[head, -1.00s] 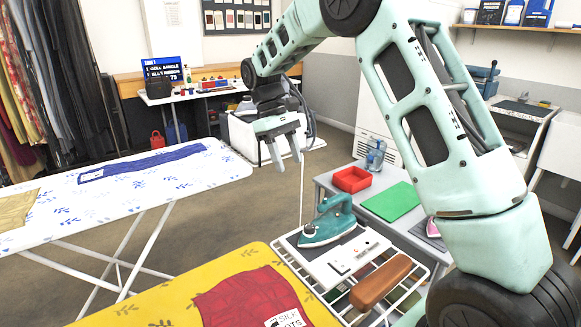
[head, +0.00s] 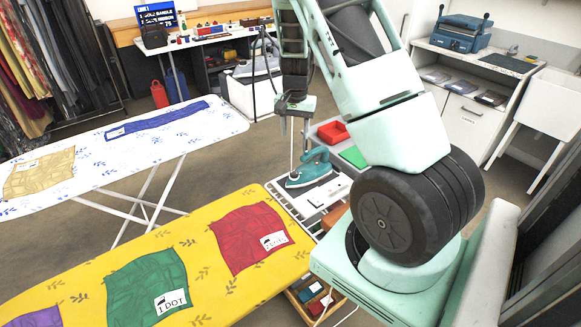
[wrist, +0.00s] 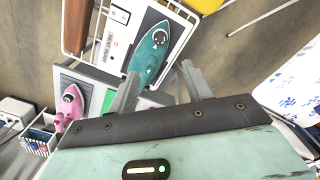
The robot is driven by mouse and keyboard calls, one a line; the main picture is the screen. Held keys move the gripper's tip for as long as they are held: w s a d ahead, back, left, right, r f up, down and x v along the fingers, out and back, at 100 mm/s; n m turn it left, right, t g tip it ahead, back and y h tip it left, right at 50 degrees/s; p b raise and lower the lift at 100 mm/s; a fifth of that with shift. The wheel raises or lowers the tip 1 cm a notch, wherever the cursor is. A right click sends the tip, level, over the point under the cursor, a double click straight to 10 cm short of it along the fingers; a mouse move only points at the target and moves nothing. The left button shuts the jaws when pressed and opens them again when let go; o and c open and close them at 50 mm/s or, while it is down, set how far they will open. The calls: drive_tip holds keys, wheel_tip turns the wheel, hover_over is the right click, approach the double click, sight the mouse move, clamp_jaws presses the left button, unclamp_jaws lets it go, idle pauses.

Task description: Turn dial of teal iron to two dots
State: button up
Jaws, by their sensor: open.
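The teal iron (head: 312,170) sits on the rack at the end of the yellow ironing board. In the wrist view the teal iron (wrist: 146,62) lies just beyond my fingertips, and its round dial (wrist: 161,38) faces the camera. The dial's setting is too small to read. My gripper (head: 294,134) is open and empty, hanging above the iron. In the wrist view my gripper's fingers (wrist: 157,76) are spread apart, with nothing between them.
The yellow board (head: 225,215) carries red, green and purple cloths with labels. A pink iron (wrist: 70,108) stands nearby. A white patterned board (head: 110,150) is at the left. Open floor lies between the boards.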

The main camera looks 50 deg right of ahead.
sight(294, 172)
wheel_tip(294, 172, down, 15)
drive_tip(key=p, duration=0.3)
drive_tip(key=shift+f, duration=0.1)
drive_tip(key=c, duration=1)
